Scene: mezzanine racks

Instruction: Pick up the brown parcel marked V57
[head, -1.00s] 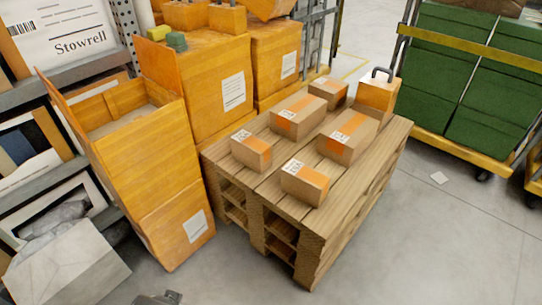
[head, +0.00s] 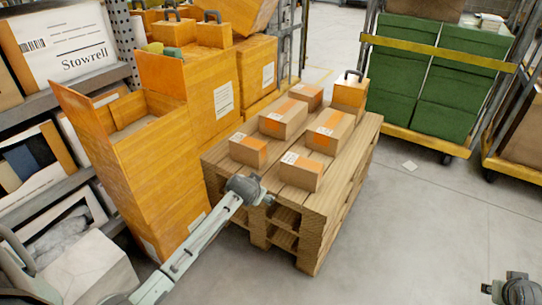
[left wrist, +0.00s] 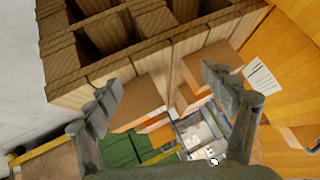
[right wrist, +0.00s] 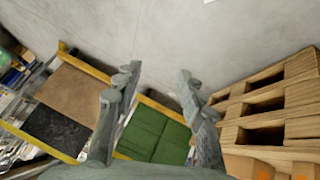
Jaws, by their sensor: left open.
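Several brown parcels with orange tape and white labels lie on a stack of wooden pallets (head: 318,200). There is a front-left parcel (head: 248,151), a front-right parcel (head: 300,173), a middle-left parcel (head: 283,119), a middle-right parcel (head: 330,132) and a far parcel (head: 306,96). The label print is too small to read, so I cannot tell which is V57. My left gripper (head: 258,192) is at the pallet's near edge, in front of the parcels; in the left wrist view (left wrist: 165,85) its fingers are apart and empty. My right gripper (right wrist: 158,78) is open and empty, away from the pallets.
An orange box with a dark handle (head: 349,93) stands at the pallet's far corner. Tall orange cartons (head: 212,95) and an open carton (head: 140,170) crowd the left side. A cart with green crates (head: 415,100) stands at the back right.

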